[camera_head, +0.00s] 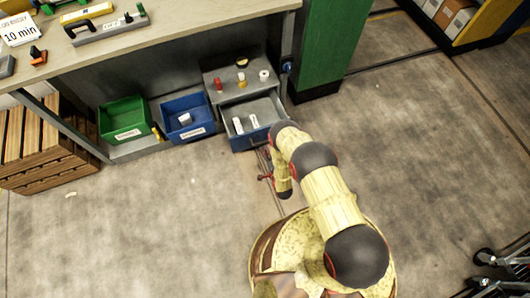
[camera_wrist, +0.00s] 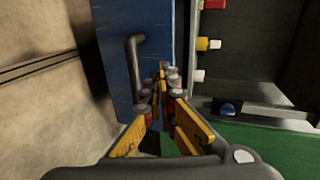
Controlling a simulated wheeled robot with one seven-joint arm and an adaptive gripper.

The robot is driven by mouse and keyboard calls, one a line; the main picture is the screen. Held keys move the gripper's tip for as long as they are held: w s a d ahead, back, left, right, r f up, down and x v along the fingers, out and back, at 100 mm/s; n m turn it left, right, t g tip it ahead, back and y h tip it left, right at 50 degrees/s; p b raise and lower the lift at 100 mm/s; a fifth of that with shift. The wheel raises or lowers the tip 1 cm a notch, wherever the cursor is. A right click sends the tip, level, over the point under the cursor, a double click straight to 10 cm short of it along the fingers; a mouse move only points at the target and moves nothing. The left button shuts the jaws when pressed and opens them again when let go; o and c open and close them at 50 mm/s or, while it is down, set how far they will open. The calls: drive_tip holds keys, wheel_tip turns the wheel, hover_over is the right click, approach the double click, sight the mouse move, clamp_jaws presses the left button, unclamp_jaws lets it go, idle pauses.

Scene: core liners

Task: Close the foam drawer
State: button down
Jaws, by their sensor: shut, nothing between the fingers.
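The drawer (camera_head: 268,107) stands pulled out from the grey cabinet under the bench in the head view. It has a blue front and holds white pieces. Its blue front (camera_wrist: 110,50) fills the upper middle of the wrist view, with a dark bar handle (camera_wrist: 133,70) on it. My gripper (camera_wrist: 164,80) is shut and empty. Its fingertips are right of the handle in the wrist view, overlapping the blue front near its edge. I cannot tell whether they touch it. In the head view my gripper is near the floor just in front of the drawer, partly hidden by my arm.
A blue bin (camera_head: 203,128) and a green bin (camera_head: 118,133) stand left of the drawer. Small red, yellow and white items sit on the cabinet top (camera_head: 217,78). A green post (camera_head: 325,50) rises to the right. The floor (camera_head: 150,230) in front is mostly clear.

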drive_tip(key=b, duration=0.4)
approach(256, 133)
drive_tip(key=x, duration=0.5)
drive_tip(key=shift+f, duration=0.15)
drive_tip(key=shift+w+a, duration=0.2)
drive_tip(key=shift+w, duration=0.4)
